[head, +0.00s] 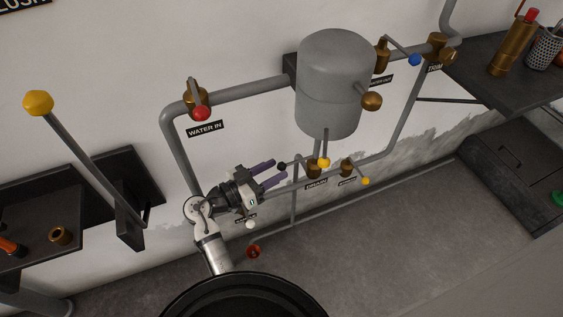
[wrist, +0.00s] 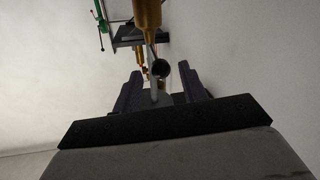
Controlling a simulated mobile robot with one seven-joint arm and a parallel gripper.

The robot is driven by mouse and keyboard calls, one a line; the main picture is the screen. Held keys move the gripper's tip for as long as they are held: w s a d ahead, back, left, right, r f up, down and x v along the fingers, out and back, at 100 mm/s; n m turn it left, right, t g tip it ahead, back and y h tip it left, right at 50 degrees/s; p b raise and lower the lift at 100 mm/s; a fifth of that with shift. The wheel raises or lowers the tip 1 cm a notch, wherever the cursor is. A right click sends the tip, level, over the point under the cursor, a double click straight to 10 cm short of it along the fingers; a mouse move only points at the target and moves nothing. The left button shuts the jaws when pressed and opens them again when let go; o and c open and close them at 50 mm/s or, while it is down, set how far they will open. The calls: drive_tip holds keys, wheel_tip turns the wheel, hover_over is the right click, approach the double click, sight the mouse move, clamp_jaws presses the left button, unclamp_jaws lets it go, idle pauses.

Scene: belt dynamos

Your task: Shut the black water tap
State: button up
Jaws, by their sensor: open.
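The black water tap shows as a black ball knob (head: 283,166) on a thin lever. The lever seems to run right to a brass valve (head: 314,171) on the lower pipe, above a DRAIN label. My gripper (head: 274,172) is open at the lower middle, with its purple fingers pointing right towards the knob. In the wrist view the black knob (wrist: 161,68) appears between the two open fingers (wrist: 162,82), near their tips. I cannot tell whether a finger touches it. The gripper holds nothing that I can see.
A grey tank (head: 335,90) hangs above. A yellow knob (head: 323,162) is close right of the black one, and another yellow knob (head: 365,181) is further right. A white knob (head: 250,224) is below my gripper. A red knob (head: 201,114) sits at WATER IN.

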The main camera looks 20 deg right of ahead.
sight(282, 165)
drive_tip(key=shift+x, duration=1.6)
clamp_jaws()
